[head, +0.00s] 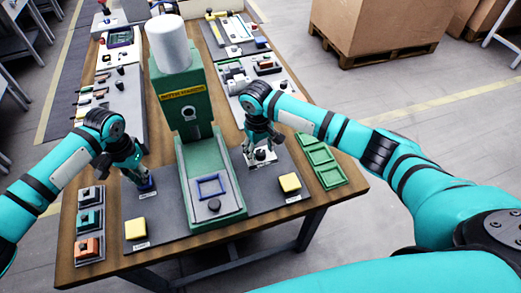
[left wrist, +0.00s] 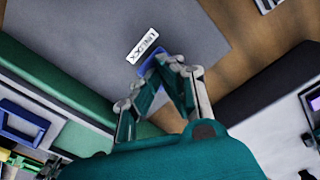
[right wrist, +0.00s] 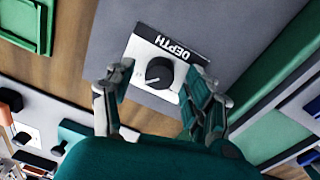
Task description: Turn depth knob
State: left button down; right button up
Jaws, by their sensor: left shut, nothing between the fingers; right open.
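The depth knob (right wrist: 159,71) is a round black dial on a white base, next to a black label reading DEPTH (right wrist: 172,46). In the head view the knob (head: 261,154) sits on the grey mat, right of the green machine. My right gripper (head: 260,140) is just above it. In the right wrist view its open fingers (right wrist: 160,88) stand on either side of the knob, with no contact that I can make out. My left gripper (head: 143,178) is shut and empty over a blue part (left wrist: 152,66) beside the UNLOCK label (left wrist: 143,45), partly hiding it.
The green machine (head: 185,115) stands between my arms, with a blue square frame (head: 210,187) on its bed. Yellow buttons (head: 135,228) (head: 290,182) sit at the front. Green trays (head: 321,162) lie right, and small boxes (head: 89,221) stand left.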

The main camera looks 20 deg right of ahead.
pick_arm(q)
jog(key=shift+f, duration=0.1)
pick_arm(e)
jog(key=shift+f, duration=0.25)
grip_shut()
